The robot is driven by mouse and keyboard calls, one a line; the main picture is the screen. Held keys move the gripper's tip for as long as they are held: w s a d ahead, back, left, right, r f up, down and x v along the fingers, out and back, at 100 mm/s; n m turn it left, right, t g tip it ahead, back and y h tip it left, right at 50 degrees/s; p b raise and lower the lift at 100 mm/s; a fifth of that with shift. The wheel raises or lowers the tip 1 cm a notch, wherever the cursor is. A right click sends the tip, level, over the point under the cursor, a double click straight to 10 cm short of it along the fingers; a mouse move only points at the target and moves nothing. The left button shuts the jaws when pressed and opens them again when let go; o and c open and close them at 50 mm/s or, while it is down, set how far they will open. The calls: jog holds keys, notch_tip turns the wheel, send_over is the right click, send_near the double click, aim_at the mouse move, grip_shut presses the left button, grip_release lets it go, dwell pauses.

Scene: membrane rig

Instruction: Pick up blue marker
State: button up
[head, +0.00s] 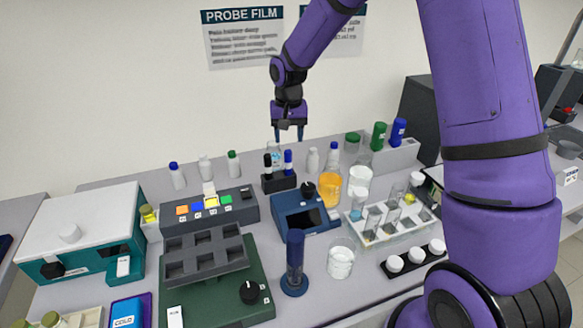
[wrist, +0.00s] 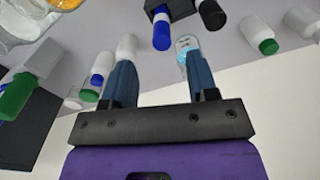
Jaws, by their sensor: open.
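The blue marker (head: 288,161) stands upright in a small black holder (head: 279,182), to the right of a black marker (head: 267,161). The blue marker also shows in the wrist view (wrist: 162,31), near the top middle, with the black marker (wrist: 211,14) to its right. My gripper (head: 289,135) is open and empty, pointing down above the holder. In the wrist view, my gripper's (wrist: 160,68) two blue fingers are spread apart, and the blue marker lies beyond the gap between them, not touching either finger.
A clear bottle with a blue label (wrist: 184,48) stands close to the right finger. White bottles with blue (head: 333,154) and green (head: 233,163) caps stand nearby. A beaker of orange liquid (head: 329,188) is right of the holder.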

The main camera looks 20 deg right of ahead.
aim_at(288, 151)
jog(key=shift+w+f, duration=0.1)
jog(key=shift+f, duration=3.9)
jog(key=c, duration=0.9)
